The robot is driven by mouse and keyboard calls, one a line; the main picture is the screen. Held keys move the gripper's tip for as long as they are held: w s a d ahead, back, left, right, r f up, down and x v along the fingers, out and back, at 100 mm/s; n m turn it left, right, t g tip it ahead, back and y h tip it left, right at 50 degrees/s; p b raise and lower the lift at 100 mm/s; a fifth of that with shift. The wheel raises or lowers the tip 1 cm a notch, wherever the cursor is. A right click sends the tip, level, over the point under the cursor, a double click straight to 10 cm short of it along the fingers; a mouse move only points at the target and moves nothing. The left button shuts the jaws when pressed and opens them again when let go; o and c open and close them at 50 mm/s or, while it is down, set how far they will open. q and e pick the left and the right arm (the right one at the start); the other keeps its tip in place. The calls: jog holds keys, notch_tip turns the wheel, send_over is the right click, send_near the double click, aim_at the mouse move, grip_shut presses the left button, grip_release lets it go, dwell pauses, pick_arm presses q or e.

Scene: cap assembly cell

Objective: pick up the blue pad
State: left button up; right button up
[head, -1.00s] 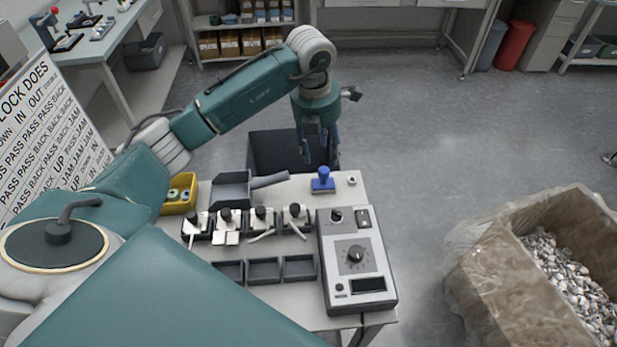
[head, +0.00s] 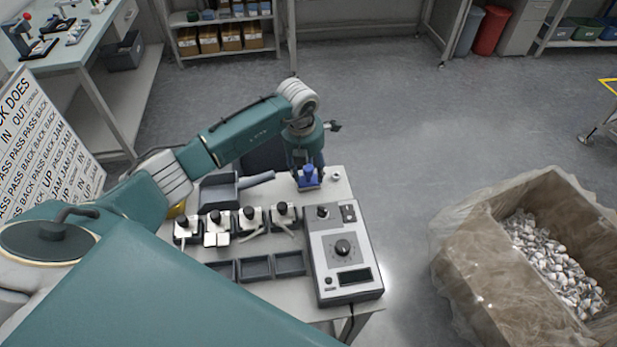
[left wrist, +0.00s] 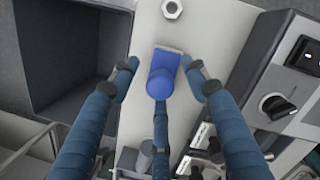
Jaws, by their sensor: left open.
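My left gripper (head: 306,166) is right over the pad from the far side, pointing down. In the left wrist view the blue pad (left wrist: 164,70) lies between the spread blue fingers of my left gripper (left wrist: 160,78), which is open and empty. My right gripper is not in view.
A control box (head: 343,250) with a dial stands near the pad. A metal nut (head: 336,175) lies beside the pad. Several small fixtures (head: 249,217) and black trays (head: 257,266) fill the bench. A lined bin (head: 470,235) of small parts stands right, across open floor.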

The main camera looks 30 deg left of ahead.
pick_arm(q)
grip_shut()
jog(key=shift+r, duration=0.55)
notch_tip(320, 180, up, 19)
jog(key=b, duration=0.4)
